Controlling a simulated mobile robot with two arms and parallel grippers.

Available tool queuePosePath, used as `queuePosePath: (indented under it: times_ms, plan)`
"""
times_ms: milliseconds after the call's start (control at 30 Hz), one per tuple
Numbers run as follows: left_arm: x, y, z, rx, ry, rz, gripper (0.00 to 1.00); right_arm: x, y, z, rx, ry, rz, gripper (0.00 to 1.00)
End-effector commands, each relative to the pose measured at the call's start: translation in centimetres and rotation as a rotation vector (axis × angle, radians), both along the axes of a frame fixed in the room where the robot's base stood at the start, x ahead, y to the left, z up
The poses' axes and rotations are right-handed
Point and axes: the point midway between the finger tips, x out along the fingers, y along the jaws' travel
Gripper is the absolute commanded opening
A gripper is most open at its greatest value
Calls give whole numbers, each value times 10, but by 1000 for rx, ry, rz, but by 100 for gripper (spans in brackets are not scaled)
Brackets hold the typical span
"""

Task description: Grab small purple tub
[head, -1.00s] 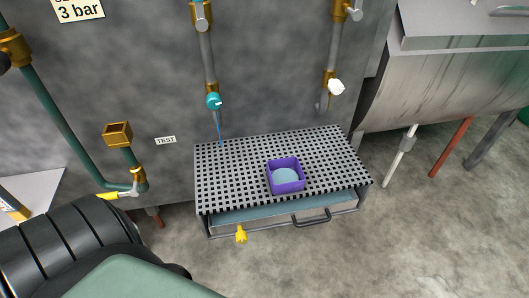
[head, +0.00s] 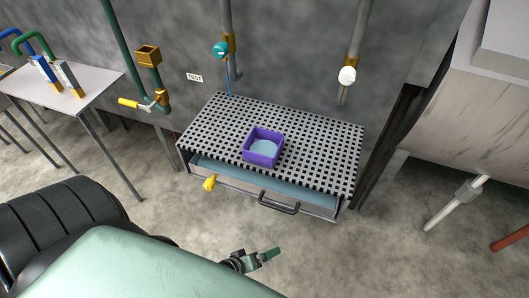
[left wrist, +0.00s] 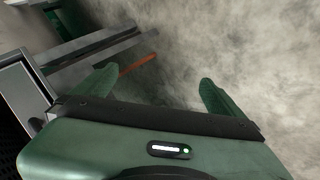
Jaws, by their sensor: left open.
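The small purple tub (head: 263,148) stands upright on a perforated grate (head: 215,130) in the head view, with pale blue liquid inside. My left gripper (head: 266,256) shows low in the head view, in front of and below the grate, well apart from the tub. In the left wrist view my left gripper (left wrist: 158,92) has its two green fingers spread, with nothing between them but floor. The tub is not recognisable in the left wrist view. My right gripper is not in view.
Under the grate is a tray with a dark handle (head: 278,203) and a yellow tap (head: 209,183) sticking out in front. A teal valve (head: 220,50) and a white valve (head: 347,76) hang above. A white table (head: 60,90) stands left. The floor in front is clear.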

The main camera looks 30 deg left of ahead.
Motion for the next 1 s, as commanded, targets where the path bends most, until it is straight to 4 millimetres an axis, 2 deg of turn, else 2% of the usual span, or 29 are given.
queuePosePath:
  times_ms: [33, 100, 200, 300, 400, 500, 600, 667, 1000]
  plan:
    - [26, -5, 37, -144, -83, 102, 100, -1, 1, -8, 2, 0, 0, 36]
    - [59, 3, 100, -459, -218, 336, 100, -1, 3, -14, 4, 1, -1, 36]
    - [83, 23, 176, -907, -354, 609, 100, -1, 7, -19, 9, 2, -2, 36]
    - [90, 46, 233, -1300, -434, 803, 100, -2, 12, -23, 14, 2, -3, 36]
    - [89, 66, 271, -1625, -473, 940, 100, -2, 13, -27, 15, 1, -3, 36]
    - [86, 80, 293, -1856, -489, 1032, 100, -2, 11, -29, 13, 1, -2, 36]
    - [85, 88, 304, -1986, -494, 1080, 100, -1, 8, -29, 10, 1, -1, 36]
    - [89, 92, 308, -2021, -496, 1092, 100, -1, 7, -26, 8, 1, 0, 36]
    - [142, 105, 309, -2029, -496, 1097, 100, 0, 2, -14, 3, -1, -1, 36]
